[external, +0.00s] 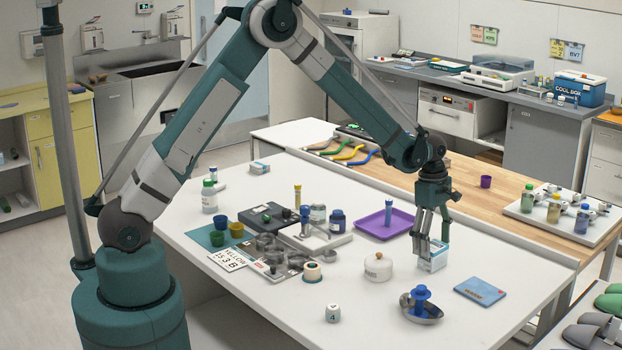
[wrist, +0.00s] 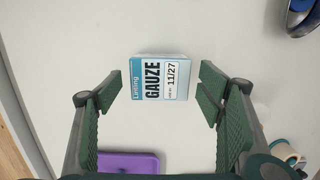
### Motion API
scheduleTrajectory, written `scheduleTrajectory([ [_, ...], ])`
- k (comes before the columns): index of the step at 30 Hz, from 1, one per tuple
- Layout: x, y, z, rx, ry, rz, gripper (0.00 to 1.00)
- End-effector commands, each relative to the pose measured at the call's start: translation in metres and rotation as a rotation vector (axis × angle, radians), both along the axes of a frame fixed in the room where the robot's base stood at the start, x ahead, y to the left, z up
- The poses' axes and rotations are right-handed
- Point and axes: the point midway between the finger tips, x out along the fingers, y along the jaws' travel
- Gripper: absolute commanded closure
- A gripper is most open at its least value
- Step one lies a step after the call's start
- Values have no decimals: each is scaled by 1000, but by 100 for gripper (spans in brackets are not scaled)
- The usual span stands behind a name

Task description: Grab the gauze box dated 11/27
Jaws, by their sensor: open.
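The gauze box (wrist: 160,78) is white and light blue, with "GAUZE" and "11/27" printed on its face in the wrist view. It lies between my two open fingers, with a gap to the finger on each side. In the external view the box (external: 433,258) stands on the white table, right below my gripper (external: 430,243). My gripper also shows in the wrist view (wrist: 162,95), open and empty, its fingertips close to the two sides of the box. In the external view the fingers partly cover the box.
A purple tray (external: 384,224) lies to the left of the box, and a white lidded jar (external: 378,267) stands nearer on the left. A metal bowl (external: 421,308) with a blue object and a blue pouch (external: 480,291) lie in front. Another small box (external: 259,167) is far left.

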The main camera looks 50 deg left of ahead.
Motion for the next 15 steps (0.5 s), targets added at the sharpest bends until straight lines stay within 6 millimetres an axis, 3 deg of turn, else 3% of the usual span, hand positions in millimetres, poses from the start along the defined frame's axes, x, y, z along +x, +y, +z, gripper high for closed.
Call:
scheduleTrajectory([
  [6,0,-3,-23,0,0,0,33],
  [15,0,-4,-29,0,0,0,33],
])
